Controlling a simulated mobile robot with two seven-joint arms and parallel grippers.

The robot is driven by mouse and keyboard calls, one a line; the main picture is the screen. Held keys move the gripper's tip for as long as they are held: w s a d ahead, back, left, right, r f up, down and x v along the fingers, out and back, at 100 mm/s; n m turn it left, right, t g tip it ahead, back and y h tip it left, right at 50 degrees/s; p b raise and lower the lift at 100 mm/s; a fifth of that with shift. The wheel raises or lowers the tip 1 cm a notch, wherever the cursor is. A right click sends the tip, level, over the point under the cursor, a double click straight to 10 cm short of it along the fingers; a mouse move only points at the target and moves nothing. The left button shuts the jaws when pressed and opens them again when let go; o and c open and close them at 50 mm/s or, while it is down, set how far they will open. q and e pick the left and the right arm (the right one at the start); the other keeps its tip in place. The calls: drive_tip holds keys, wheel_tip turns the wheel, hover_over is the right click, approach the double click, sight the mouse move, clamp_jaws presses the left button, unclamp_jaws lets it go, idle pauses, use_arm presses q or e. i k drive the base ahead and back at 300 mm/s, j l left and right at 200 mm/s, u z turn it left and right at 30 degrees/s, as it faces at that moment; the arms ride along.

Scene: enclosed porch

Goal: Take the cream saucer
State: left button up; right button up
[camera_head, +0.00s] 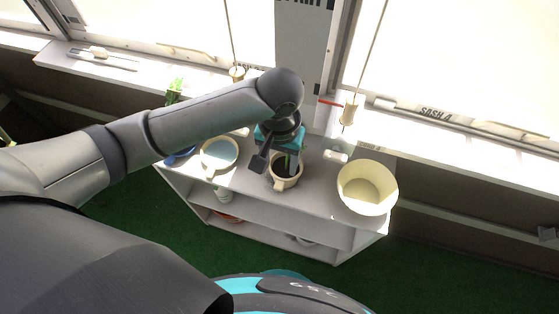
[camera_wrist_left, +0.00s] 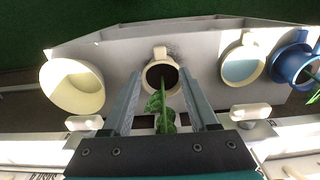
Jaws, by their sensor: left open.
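No cream saucer can be told for sure in either view. My left gripper (camera_head: 277,165) is open, above a cream handled pot (camera_head: 285,181) with dark inside on the white shelf unit. In the left wrist view the pot (camera_wrist_left: 160,60) lies beyond the fingertips (camera_wrist_left: 160,78), with a green plant (camera_wrist_left: 160,105) showing between the fingers. A cream round vessel with pale blue inside (camera_head: 219,153) stands left of it, and a wide cream pot (camera_head: 367,187) stands to the right. A pale item (camera_head: 302,240) on the lower shelf is mostly hidden. My right gripper is out of view.
A blue pot (camera_wrist_left: 294,66) stands beside the pale blue vessel. A white item (camera_head: 224,194) and an orange dish (camera_head: 228,216) are on the lower shelf. A small white block (camera_head: 335,156) lies near the window sill. Green floor (camera_head: 470,265) is open at the right.

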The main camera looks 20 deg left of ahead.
sight(220, 153)
drive_tip(key=u, duration=1.2)
drive_tip(key=i+j+z, duration=0.1)
drive_tip(key=j+z, duration=0.3)
drive_tip(key=i+j+z, duration=0.1)
drive_tip(key=z, duration=0.3)
drive_tip(key=j+z, duration=0.4)
